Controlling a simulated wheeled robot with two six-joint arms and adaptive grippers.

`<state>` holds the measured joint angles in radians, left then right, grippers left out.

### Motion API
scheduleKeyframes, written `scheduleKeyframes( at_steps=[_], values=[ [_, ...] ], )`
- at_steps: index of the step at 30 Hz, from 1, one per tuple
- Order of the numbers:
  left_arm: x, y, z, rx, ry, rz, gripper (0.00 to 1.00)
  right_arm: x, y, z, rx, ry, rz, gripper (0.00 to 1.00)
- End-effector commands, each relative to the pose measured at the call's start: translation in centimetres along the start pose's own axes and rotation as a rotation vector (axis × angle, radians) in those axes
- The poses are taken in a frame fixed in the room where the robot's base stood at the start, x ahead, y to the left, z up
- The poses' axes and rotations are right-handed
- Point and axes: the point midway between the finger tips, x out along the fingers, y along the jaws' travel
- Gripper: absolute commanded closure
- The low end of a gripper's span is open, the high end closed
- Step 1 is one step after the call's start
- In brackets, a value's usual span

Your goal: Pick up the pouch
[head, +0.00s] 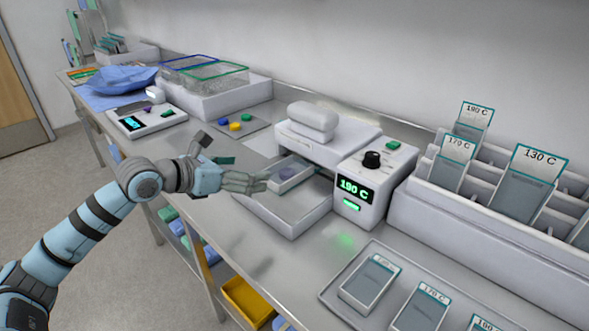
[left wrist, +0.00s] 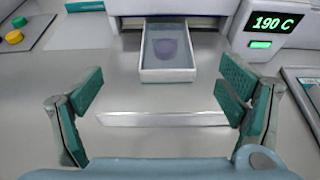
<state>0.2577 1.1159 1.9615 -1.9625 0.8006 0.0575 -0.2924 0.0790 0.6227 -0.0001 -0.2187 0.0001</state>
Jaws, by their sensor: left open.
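The pouch (left wrist: 155,58) is a flat, clear-looking packet with a purple patch in it. It lies in a small white tray (left wrist: 168,75) that sticks out of the front of the white machine with the 190 C display. In the head view the pouch (head: 293,173) is partly hidden near my fingers. My left gripper (head: 250,182) is open and empty in front of the tray. In the left wrist view its two teal-padded fingers (left wrist: 160,95) are spread wide, with the tray end beyond and between them. My right gripper is not in view.
The machine's display box (head: 355,190) stands right of the tray. A white rack (head: 470,215) of labelled cards is farther right, with a tray of cards (head: 330,290) in front. A mat with coloured caps (head: 235,126) lies to the left.

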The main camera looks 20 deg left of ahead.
Motion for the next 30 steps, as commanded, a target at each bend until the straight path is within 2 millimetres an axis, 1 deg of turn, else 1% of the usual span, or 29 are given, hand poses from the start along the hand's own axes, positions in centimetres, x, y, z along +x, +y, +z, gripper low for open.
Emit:
scheduleKeyframes(
  at_steps=[2,6,7,9,14,18,20,23,28,30],
  values=[
    [1.4,-0.3,0.4,-0.012,-0.006,-0.007,0.12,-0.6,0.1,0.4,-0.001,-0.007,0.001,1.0],
    [5.2,-0.3,0.2,-0.012,-0.003,-0.007,0.12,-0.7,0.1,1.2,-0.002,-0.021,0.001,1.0],
    [5.9,-0.4,0.2,-0.01,-0.003,-0.009,0.12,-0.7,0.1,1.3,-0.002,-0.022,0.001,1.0],
    [7.0,-0.3,0.1,-0.007,0.0,-0.005,0.12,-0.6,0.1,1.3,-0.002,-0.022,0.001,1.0],
    [8.7,-0.5,0.0,-0.006,0.001,-0.008,0.12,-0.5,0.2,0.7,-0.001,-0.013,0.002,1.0],
    [11.5,-1.2,-0.2,-0.007,0.001,-0.012,0.12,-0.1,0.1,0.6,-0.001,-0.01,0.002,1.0],
    [12.6,-1.1,-0.2,-0.006,0.001,-0.008,0.12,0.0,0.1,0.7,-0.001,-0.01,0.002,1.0],
    [13.3,-1.1,-0.2,-0.003,0.002,-0.008,0.12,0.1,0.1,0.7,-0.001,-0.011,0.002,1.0],
    [13.3,-1.1,-0.2,-0.002,0.002,-0.007,0.12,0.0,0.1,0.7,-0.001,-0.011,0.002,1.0],
    [13.2,-1.0,-0.2,-0.002,0.002,-0.007,0.23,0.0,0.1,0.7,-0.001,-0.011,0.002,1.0]
  ],
)
